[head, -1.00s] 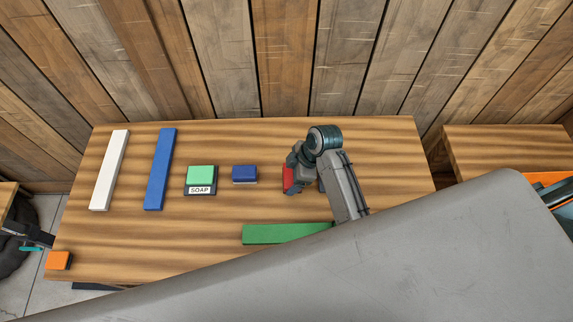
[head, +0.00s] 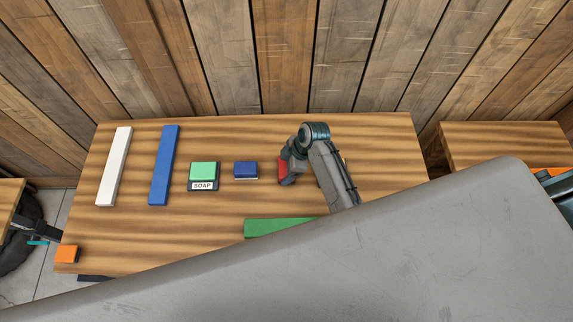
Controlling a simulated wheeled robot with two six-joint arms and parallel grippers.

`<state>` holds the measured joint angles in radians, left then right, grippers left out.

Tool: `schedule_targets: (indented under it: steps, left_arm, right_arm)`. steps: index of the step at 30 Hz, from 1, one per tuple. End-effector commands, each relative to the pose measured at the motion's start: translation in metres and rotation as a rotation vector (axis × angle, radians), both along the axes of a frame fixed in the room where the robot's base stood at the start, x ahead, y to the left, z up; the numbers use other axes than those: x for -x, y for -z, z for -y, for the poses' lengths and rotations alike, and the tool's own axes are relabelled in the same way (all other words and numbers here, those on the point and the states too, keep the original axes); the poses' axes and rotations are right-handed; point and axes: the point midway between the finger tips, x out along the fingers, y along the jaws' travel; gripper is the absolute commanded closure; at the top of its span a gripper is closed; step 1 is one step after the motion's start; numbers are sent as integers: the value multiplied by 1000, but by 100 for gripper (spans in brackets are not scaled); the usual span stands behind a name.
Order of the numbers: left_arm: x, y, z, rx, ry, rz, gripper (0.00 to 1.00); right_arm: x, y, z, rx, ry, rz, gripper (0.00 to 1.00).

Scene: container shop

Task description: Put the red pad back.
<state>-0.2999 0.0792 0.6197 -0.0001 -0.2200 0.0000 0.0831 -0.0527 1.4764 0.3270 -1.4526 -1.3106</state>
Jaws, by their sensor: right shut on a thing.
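The red pad (head: 283,169) is in the head view near the middle of the wooden table (head: 200,235). My right gripper (head: 287,171) is shut on it, and the gripper and wrist hide part of the pad. I cannot tell whether the pad touches the table. It is just right of a small blue block (head: 245,170) with a pale lower layer. A green soap block (head: 203,172) on a dark base labelled SOAP sits left of that. My left gripper is not clearly visible.
A white bar (head: 114,166) and a long blue bar (head: 164,166) lie at the left. A green bar (head: 275,228) lies in front, partly hidden by a large grey surface (head: 350,255). An orange block (head: 67,254) is at the front left corner. A wooden wall stands behind.

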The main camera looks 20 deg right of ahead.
Motion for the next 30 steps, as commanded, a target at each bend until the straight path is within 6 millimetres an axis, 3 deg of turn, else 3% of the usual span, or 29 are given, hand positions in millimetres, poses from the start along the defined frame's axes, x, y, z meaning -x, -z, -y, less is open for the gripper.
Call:
schedule_targets:
  steps: [1,3,4,16,30]
  left_arm:
    - [0,0,0,0,0,0,64]
    - [0,0,0,0,0,0,64]
    - [0,0,0,0,0,0,64]
    - [0,2,0,0,0,-1,64]
    - [0,26,0,0,0,0,64]
  right_arm:
    - [0,1,0,0,0,0,17]
    - [0,0,0,0,0,0,3]
    - [0,0,0,0,0,0,1]
    - [0,-8,3,1,0,3,1]
    - [9,-90,37,3,0,5,1]
